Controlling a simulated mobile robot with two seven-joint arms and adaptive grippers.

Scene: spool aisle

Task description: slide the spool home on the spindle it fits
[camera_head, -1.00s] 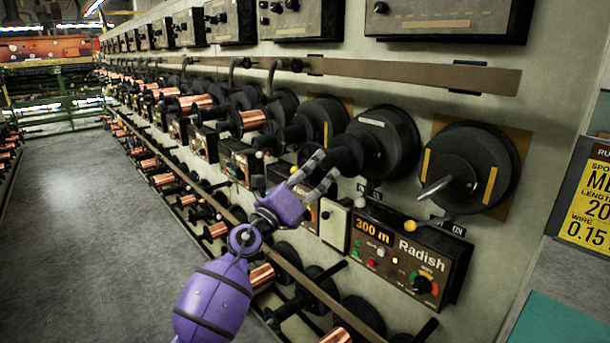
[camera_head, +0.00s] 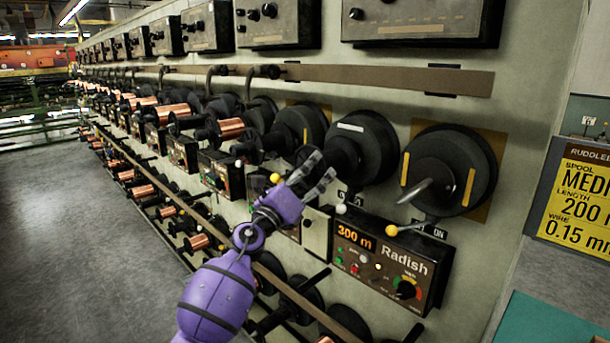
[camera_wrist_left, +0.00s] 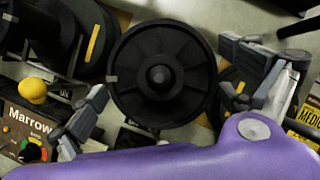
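A black spool flange (camera_wrist_left: 160,105) with a round hub fills the middle of the left wrist view. In the head view, the large black disc (camera_head: 372,150) behind it carries a white label, and a dark core reaches out from it toward my left gripper. My left gripper (camera_head: 318,170) is in front of this core. Its grey fingers (camera_wrist_left: 165,85) stand spread on either side of the flange, close to its rim; whether they press on it cannot be told. The spindle behind the flange is hidden. My right gripper is not in view.
A bare disc (camera_head: 452,165) with yellow bars and a metal rod is to the right, above the Radish panel (camera_head: 385,262). The Marrow panel (camera_wrist_left: 28,125) is at left in the wrist view. A yellow sign (camera_head: 580,205) stands right. Copper-wound spools line the wall; the floor (camera_head: 80,230) is clear.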

